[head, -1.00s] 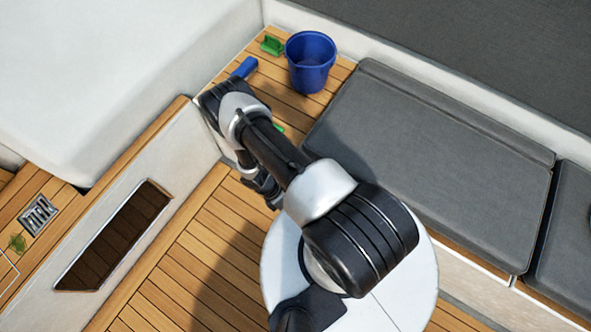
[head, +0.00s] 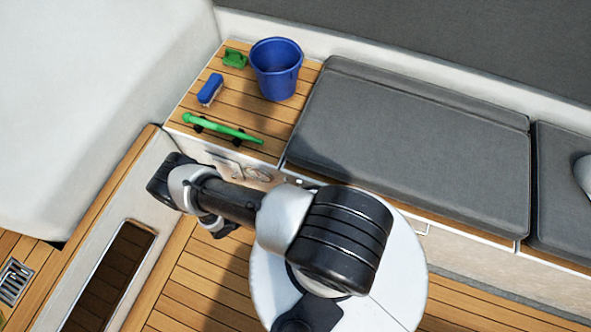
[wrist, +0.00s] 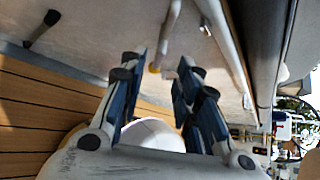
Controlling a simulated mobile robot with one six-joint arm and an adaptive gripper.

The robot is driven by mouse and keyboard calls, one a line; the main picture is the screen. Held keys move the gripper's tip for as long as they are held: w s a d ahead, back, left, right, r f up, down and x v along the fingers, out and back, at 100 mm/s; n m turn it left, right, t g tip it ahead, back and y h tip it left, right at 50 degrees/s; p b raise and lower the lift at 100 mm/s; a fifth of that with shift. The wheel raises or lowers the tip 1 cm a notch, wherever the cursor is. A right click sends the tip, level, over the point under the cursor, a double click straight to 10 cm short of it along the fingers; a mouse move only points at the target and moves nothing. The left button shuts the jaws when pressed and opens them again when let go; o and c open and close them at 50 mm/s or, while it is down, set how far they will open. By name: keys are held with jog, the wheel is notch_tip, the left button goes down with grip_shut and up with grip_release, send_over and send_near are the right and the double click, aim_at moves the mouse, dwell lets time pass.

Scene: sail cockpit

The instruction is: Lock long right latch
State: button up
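In the wrist view my gripper (wrist: 158,72) is open, its two blue-padded fingers apart with nothing clamped. A pale rod with a yellowish tip (wrist: 167,38) lies beyond the fingertips, in line with the gap; I cannot tell whether it touches them or whether it is the long right latch. A longer pale bar (wrist: 218,35) runs to its right, and a short dark handle (wrist: 41,30) is at upper left. In the head view, grey fittings (head: 258,173) show on the bench front, partly behind my arm.
On the wooden bench top (head: 187,108) are a blue bucket (head: 276,70), a blue brush (head: 210,90), a green item (head: 235,58) and a long green tool (head: 222,128). Grey cushions (head: 410,145) lie to the right. A low wall with a dark opening (head: 108,280) stands left.

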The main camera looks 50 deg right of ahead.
jog(key=b+x, duration=0.1)
jog(key=x, duration=0.7)
jog(key=shift+d, duration=0.1)
grip_shut()
dwell(0.5)
